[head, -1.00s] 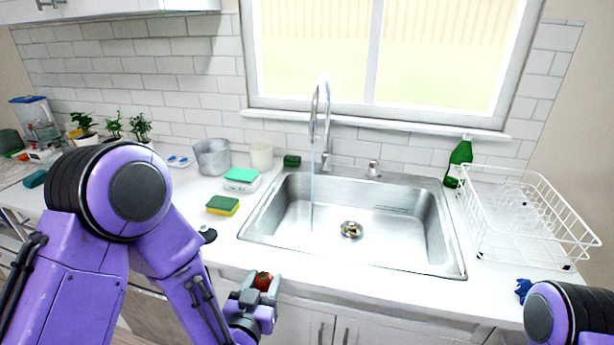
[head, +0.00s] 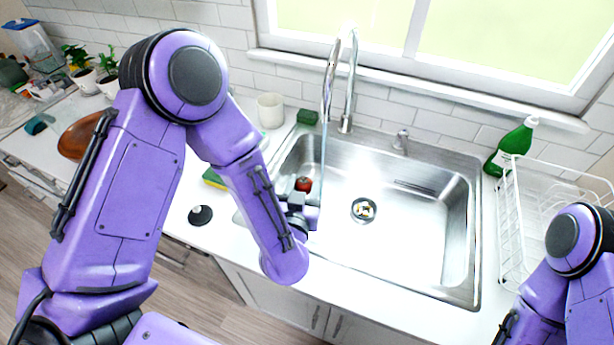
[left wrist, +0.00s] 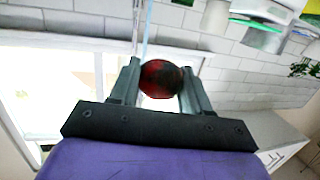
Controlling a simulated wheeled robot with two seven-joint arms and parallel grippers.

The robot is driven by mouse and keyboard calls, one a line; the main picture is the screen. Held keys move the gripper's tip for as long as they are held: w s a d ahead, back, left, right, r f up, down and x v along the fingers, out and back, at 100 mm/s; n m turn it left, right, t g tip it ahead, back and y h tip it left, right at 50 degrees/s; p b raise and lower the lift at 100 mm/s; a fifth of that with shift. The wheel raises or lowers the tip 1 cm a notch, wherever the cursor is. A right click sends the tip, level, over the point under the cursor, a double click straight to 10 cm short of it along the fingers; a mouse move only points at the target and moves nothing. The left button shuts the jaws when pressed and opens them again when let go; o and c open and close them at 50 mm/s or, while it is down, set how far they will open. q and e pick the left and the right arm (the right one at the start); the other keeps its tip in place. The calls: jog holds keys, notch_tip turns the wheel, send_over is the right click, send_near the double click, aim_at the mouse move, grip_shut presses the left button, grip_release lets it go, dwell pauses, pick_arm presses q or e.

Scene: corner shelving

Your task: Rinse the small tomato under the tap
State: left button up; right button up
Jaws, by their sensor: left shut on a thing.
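The small red tomato (head: 303,184) is held between the fingers of my left gripper (head: 301,198), over the left side of the steel sink (head: 405,255). The left wrist view shows the tomato (left wrist: 160,78) between the two fingers. The tap (head: 345,90) stands behind the sink, and a thin stream of water (head: 323,150) falls from it. In the head view the stream passes close to the right of the tomato; I cannot tell whether it touches it. Only part of my right arm shows at the right edge; its gripper is out of view.
A white wire dish rack (head: 530,215) and a green bottle (head: 514,146) stand right of the sink. A white cup (head: 270,108) and green sponge (head: 307,117) are at the back left. The sink's middle and right are empty, with a drain (head: 363,210).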

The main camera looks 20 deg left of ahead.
pick_arm(q)
jog(key=shift+w+r, duration=0.1)
jog(key=shift+w, duration=0.05)
jog(key=w+d+f+b, duration=0.1)
jog(key=w+f+b, duration=0.1)
jog(key=w, duration=0.9)
jog(key=shift+w+f+b, duration=0.25)
jog(key=shift+w+b, duration=0.15)
jog(key=shift+b, duration=0.1)
pick_arm(e)
jog(key=shift+s+f, duration=0.35)
jog(key=shift+f, duration=0.4)
jog(key=shift+s+f, duration=0.3)
jog(key=shift+f, duration=0.4)
jog(key=shift+w, duration=0.1)
pick_arm(q)
jog(key=shift+d, duration=0.2)
jog(key=shift+d, duration=0.5)
jog(key=shift+a, duration=0.1)
